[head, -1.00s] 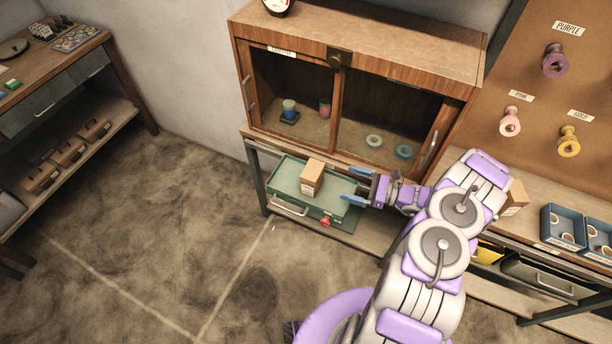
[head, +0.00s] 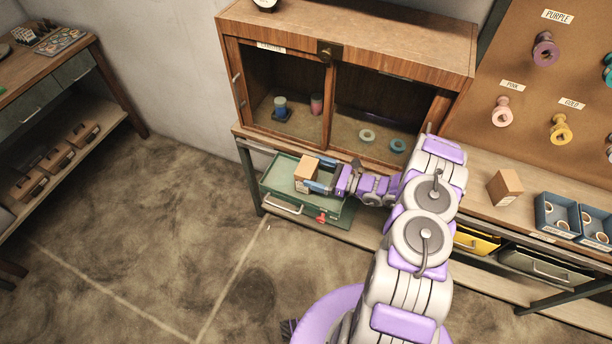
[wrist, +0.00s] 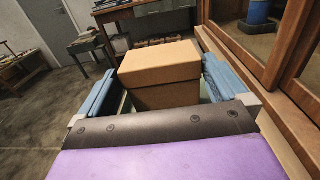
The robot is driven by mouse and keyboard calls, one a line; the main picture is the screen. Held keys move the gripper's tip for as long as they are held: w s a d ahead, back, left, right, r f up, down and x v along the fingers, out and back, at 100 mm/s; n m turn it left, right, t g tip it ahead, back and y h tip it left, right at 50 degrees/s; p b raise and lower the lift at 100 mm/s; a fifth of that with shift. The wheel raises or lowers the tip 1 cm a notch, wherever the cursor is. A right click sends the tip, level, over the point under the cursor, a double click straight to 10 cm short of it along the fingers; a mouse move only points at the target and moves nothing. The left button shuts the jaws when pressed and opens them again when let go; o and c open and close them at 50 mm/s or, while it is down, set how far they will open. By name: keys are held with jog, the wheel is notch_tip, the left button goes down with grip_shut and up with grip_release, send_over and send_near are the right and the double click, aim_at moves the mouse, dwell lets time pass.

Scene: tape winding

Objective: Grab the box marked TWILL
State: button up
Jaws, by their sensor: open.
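A small brown cardboard box (head: 307,168) stands on the green metal case (head: 278,180) below the cabinet. It fills the middle of the wrist view (wrist: 160,72). No readable TWILL mark shows on it in these views. My gripper (head: 316,174) is open, its blue fingers reaching to the box from the right. In the wrist view one finger is on each side of the box, with a small gap at the left. Contact at the right finger is hard to tell. A second brown box (head: 505,187) stands on the bench to the right; its label is too small to read.
A wooden cabinet (head: 350,40) with glass doors stands right behind the green case. Blue trays (head: 558,218) sit on the bench at the right. Spools hang on the pegboard (head: 510,60). The floor at the left is clear.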

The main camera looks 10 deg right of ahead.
aim_at(302, 167)
jog(key=shift+b+x, duration=0.35)
jog(key=shift+x, duration=2.6)
jog(key=shift+d, duration=0.15)
jog(key=c, duration=0.7)
